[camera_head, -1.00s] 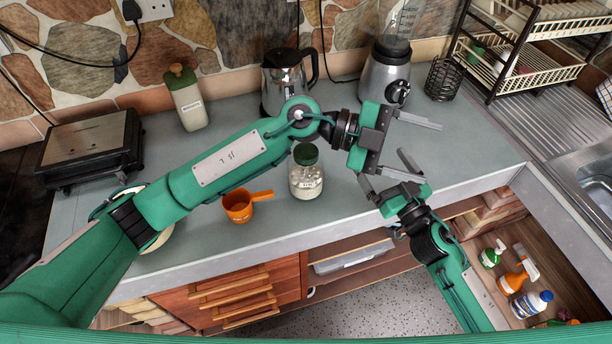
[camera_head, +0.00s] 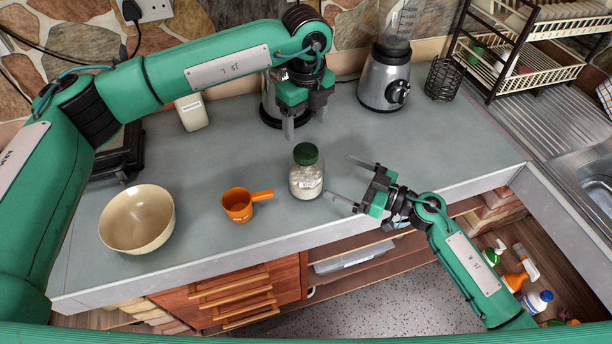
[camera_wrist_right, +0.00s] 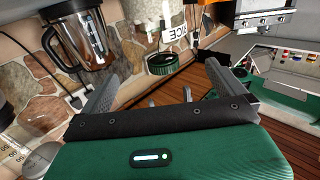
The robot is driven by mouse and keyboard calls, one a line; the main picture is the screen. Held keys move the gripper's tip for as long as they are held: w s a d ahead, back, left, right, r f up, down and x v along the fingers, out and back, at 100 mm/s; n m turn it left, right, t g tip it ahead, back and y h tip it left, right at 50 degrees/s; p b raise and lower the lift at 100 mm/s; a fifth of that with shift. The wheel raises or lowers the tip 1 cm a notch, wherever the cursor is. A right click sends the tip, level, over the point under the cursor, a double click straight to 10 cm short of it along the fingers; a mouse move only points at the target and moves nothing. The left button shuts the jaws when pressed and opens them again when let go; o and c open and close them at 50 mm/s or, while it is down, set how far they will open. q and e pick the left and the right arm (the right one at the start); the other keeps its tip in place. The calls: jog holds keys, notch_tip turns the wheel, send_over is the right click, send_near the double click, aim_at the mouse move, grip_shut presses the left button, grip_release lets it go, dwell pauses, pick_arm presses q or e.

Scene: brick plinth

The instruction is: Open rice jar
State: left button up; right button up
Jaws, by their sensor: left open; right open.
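The rice jar (camera_head: 306,180) is a clear jar of white grains with a green lid (camera_head: 306,153) and a label, standing upright on the counter. The lid is on. In the right wrist view the jar (camera_wrist_right: 158,22) appears upside down, its lid (camera_wrist_right: 162,63) seen between and beyond the fingers. My left gripper (camera_head: 305,122) is open and empty, pointing down just behind and above the jar. My right gripper (camera_head: 339,177) is open and empty at the counter's front, to the right of the jar, fingers pointing at it. Neither gripper visibly touches the jar.
An orange measuring cup (camera_head: 238,206) and a cream bowl (camera_head: 137,218) sit left of the jar. A kettle (camera_head: 268,108), partly hidden by my left arm, and a blender (camera_head: 385,78) stand behind. The counter (camera_head: 440,135) is clear at right.

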aim_at(292, 156)
jog(key=x, duration=1.1)
jog(key=shift+s, duration=0.1)
jog(key=shift+c, duration=0.2)
